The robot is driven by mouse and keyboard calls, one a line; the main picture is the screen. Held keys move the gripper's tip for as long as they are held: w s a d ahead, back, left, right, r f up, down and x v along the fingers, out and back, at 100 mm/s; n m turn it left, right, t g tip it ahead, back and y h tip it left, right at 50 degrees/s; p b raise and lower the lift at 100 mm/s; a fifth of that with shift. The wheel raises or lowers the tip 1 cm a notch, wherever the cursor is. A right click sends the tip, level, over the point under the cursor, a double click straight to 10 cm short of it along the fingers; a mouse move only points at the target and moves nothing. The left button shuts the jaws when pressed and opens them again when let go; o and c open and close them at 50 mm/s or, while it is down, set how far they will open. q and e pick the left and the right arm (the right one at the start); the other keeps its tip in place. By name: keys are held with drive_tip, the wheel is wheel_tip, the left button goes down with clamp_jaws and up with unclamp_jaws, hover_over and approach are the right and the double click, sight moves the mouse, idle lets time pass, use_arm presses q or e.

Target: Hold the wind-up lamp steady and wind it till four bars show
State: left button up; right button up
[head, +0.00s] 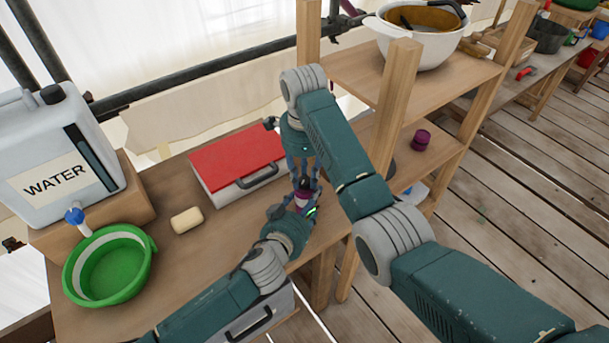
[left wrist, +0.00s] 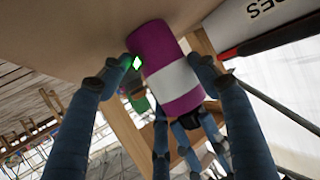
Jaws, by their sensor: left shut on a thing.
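The wind-up lamp (left wrist: 166,68), a purple cylinder with a white band, lies between the blue fingers of my left gripper (left wrist: 168,66) in the left wrist view. It also shows small in the head view (head: 302,199), at the bench's right edge. My left gripper is shut on it. A bright green light shows by one left fingertip; I cannot count any bars. My right gripper (head: 303,184) comes down from above, its fingers around the lamp's black end (left wrist: 188,121). Whether they are closed on that end is unclear.
On the bench (head: 165,268) are a red-lidded case (head: 235,158), a cream block (head: 187,220), a green basin (head: 145,262) and a water container (head: 55,150) on a wooden block. Wooden shelves (head: 350,75) stand right, holding a white bowl (head: 420,45) and a purple jar (head: 421,140).

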drive_tip(key=o, duration=0.4)
drive_tip(key=shift+c, duration=0.2)
